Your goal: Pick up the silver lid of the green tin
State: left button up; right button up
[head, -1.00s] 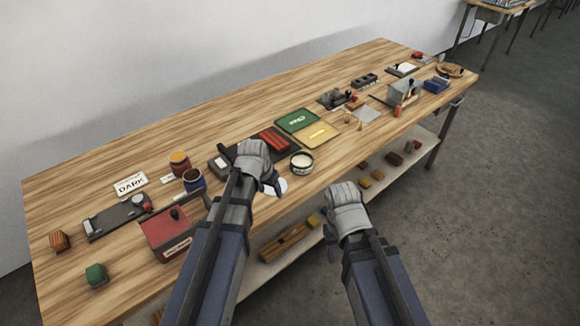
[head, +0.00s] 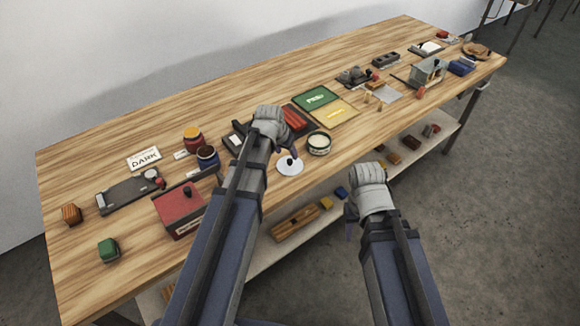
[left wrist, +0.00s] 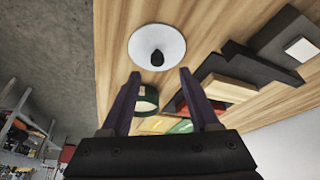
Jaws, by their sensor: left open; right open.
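The silver lid (head: 289,168), a pale disc with a black knob, lies flat on the table near its front edge. In the left wrist view the whole lid (left wrist: 143,50) shows beyond the fingertips. The open green tin (head: 319,148) with pale contents stands just right of the lid. It shows partly between the fingers in the left wrist view (left wrist: 146,105). My left gripper (head: 283,146) is open and empty, above and close to the lid; its fingers are partly hidden by the hand. My right gripper (head: 350,215) is open and empty, off the table's front edge.
A dark tray with red bars (head: 297,118) and a green and yellow board (head: 337,113) lie behind the tin. A red box (head: 180,205) and two small jars stand left of my left arm.

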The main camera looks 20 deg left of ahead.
aim_at(290, 160)
pick_arm(q)
jog(key=b+x, duration=0.4)
jog(key=x, duration=0.1)
jog(key=shift+s+d+f+b, duration=0.15)
jog(key=shift+s+f+b, duration=0.05)
jog(key=shift+b, duration=0.2)
jog(key=shift+r, duration=0.1)
grip_shut()
